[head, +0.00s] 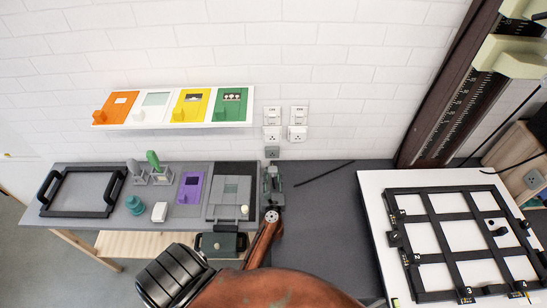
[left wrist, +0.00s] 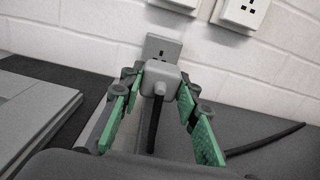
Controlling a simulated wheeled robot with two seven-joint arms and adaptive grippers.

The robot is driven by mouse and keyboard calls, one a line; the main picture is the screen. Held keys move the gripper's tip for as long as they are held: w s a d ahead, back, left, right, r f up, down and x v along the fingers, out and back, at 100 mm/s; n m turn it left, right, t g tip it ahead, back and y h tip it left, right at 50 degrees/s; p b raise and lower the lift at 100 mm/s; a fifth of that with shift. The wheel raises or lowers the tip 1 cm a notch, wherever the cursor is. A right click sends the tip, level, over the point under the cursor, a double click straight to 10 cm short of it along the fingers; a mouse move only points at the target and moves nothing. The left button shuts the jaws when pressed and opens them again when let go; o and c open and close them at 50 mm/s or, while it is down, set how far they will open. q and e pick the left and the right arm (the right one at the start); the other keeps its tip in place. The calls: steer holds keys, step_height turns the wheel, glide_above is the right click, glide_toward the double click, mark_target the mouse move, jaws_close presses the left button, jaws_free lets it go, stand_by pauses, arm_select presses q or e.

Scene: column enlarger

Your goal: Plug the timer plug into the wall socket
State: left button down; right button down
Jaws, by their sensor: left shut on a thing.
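My left gripper (head: 272,178) is over the back edge of the bench, near the brick wall. It is shut on a grey plug (left wrist: 163,76), which sits between its green-padded fingers (left wrist: 160,88) in the left wrist view. A dark cable (left wrist: 153,125) hangs from the plug toward the camera. A grey socket (left wrist: 160,46) is low on the wall just behind and above the plug, with its slots showing. It also shows in the head view (head: 272,152). The plug overlaps the socket's lower part, so the gap between them is hidden. My right gripper is not in view.
A grey panel device (head: 230,192) stands left of my gripper. A dark rod-like thing (head: 324,173) lies right. A white board with a black frame (head: 375,205) stands farther right.

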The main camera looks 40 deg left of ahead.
arm_select(q)
steer(key=shift+s+d, duration=0.5)
steer(key=shift+s, duration=0.05)
steer(key=shift+r, duration=0.1)
step_height(320, 180, up, 12)
steer(key=p, duration=0.6)
steer(key=shift+s+d, duration=0.3)
steer(key=p+x, duration=0.1)
steer(key=x, duration=0.5)
